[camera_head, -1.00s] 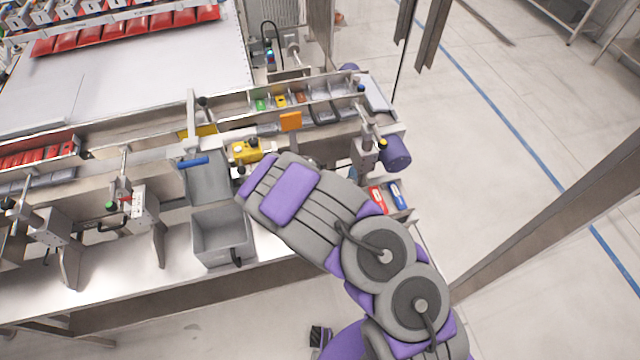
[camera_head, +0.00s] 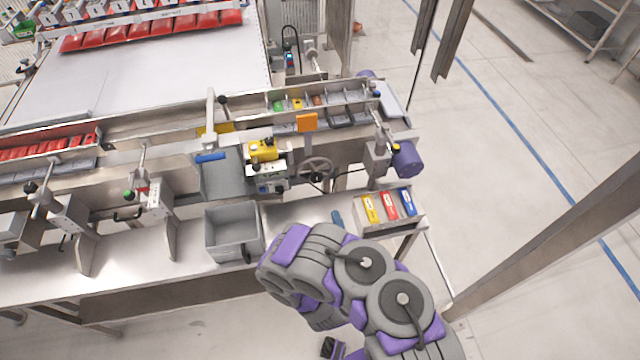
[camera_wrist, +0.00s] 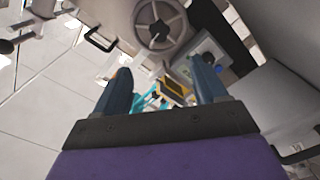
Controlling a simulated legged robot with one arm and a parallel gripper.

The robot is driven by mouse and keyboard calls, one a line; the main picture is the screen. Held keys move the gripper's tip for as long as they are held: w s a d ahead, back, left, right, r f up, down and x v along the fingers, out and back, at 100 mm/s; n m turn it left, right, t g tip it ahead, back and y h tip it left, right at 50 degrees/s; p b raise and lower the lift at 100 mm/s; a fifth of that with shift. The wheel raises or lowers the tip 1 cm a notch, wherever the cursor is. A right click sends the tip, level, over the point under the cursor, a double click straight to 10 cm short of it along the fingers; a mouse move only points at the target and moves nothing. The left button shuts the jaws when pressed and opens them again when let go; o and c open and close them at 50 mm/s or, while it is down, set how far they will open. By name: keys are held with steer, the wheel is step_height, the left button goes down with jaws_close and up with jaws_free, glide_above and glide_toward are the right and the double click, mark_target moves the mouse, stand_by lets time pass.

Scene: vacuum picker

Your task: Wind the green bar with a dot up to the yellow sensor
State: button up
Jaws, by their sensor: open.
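A yellow block (camera_head: 263,150), which may be the yellow sensor, sits on a grey device at the front of the machine. A grey spoked handwheel (camera_head: 317,170) is just to its right; it also shows at the top of the wrist view (camera_wrist: 160,22). I cannot make out a green bar with a dot for certain. My gripper (camera_wrist: 163,84) is open, with two blue-grey fingers apart. The handwheel is beyond the fingertips, not between them. In the head view my arm hides most of the gripper; one bluish fingertip shows above the bench.
A grey open bin (camera_head: 233,230) stands on the bench left of my arm. A box with yellow, red and blue items (camera_head: 390,207) is on the right. A purple cylinder (camera_head: 407,158) sticks out from the machine's right end. The floor at right is clear.

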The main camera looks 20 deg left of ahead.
mark_target(317, 181)
steer(key=b+x, duration=0.5)
steer(key=x, duration=0.9)
steer(key=shift+w+a, duration=0.1)
steer(key=shift+w, duration=0.35)
steer(key=shift+w+a, duration=0.4)
steer(key=shift+w, duration=0.15)
steer(key=c, duration=1.1)
